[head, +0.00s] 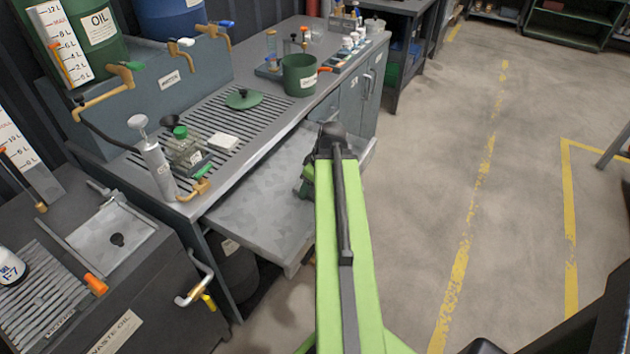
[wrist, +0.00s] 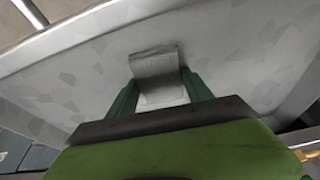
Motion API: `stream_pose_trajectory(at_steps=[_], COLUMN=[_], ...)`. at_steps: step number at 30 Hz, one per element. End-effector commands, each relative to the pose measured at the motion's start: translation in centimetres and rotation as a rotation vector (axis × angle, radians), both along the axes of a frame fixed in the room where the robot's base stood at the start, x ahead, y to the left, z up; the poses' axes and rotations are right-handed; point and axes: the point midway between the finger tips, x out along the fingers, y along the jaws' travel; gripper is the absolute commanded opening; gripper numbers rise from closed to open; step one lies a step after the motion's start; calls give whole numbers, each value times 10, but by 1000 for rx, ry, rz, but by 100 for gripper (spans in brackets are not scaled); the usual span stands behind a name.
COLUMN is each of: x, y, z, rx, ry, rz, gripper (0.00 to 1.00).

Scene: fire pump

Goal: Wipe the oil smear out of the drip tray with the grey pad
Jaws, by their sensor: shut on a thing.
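The drip tray (head: 265,190) is a wide, mottled grey metal tray pulled out from under the bench's slatted top. Its floor (wrist: 70,85) and pale rim fill most of the wrist view. My gripper (wrist: 160,88) is over the tray, its two green fingers shut on the grey pad (wrist: 154,62). The pad sticks out ahead of the fingertips and looks bent. I cannot tell whether it touches the tray floor. In the head view my arm hides the pad and the tray's right part. I make out no oil smear on the visible floor.
The bench top (head: 262,120) above the tray holds a green lid (head: 243,99), a green pot (head: 299,75), a white block (head: 223,142) and a pump bottle (head: 154,160). A waste oil cabinet (head: 150,275) stands at front left. The floor to the right is clear.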

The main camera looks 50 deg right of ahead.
Motion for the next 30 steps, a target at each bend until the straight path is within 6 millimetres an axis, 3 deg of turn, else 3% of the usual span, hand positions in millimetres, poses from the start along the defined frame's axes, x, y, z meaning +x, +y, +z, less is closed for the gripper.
stream_pose_trajectory(at_steps=[11, 27, 30], x=[-2, -2, -2], y=[6, 6, 6], z=[2, 62, 63], rx=[-2, -2, -2], ry=[-1, -1, -1], rz=[-1, -1, -1], gripper=[27, 27, 27])
